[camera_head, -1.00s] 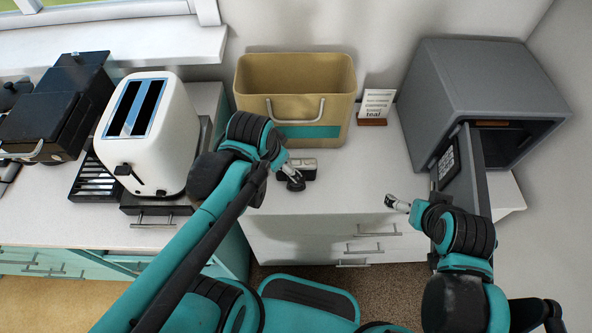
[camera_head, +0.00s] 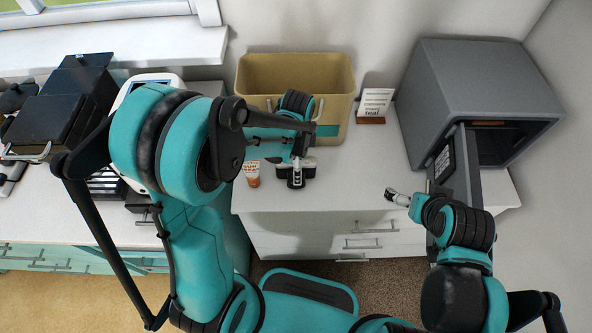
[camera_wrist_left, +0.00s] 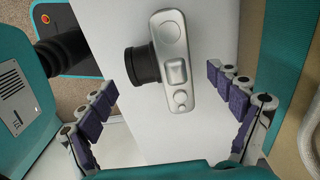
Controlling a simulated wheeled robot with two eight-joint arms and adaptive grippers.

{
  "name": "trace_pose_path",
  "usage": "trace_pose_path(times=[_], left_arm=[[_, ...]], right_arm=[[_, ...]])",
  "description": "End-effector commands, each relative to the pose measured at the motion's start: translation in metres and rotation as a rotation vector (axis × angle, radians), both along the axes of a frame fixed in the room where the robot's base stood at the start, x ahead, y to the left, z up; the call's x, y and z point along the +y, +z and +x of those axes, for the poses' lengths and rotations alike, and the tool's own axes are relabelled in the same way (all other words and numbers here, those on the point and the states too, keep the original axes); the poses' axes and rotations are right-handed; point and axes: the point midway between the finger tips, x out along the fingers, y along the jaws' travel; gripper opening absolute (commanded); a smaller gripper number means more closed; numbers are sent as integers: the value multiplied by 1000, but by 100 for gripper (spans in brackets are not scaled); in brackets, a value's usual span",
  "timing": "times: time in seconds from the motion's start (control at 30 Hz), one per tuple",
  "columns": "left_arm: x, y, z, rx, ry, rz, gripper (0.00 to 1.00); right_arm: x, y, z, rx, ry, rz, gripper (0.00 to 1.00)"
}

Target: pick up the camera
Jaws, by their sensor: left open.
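The camera (camera_head: 310,164) sits on the white counter in front of the beige bin, partly hidden by my left gripper in the head view. In the left wrist view the camera (camera_wrist_left: 174,50) is silver with a black lens pointing left. My left gripper (camera_head: 297,178) is above the camera; in the left wrist view its open purple-padded fingers (camera_wrist_left: 162,82) are spread to either side of it, with visible gaps. My right gripper (camera_head: 396,196) is off to the right, in front of the safe door; its jaws are too small to read.
A beige bin (camera_head: 262,72) stands behind the camera, with a small sign (camera_head: 374,103) beside it. An orange-and-white tube (camera_head: 253,174) stands left of the camera. A grey safe (camera_head: 480,85) with its door open is at right. A white toaster (camera_head: 150,79) is mostly hidden by my left arm.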

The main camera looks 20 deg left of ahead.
Motion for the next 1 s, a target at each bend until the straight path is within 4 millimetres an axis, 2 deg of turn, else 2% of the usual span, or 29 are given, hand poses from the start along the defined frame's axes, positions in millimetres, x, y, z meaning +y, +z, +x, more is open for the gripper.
trace_pose_path(times=[0.27,0.5,0.53,0.57,0.8,1.0], left_arm=[[2,-43,-2,-1,1,0,91],[3,-45,-2,-1,1,0,91],[3,-45,-2,-1,1,0,89],[3,-45,-2,-1,1,0,81],[3,-45,-2,-1,2,0,18],[3,-45,-2,-1,2,0,16]], right_arm=[[0,-22,0,0,0,0,100],[0,-21,0,0,0,0,100],[0,-21,0,0,0,0,100],[0,-21,0,0,0,0,100],[0,-21,0,0,0,0,100],[0,-21,0,0,0,0,100]])
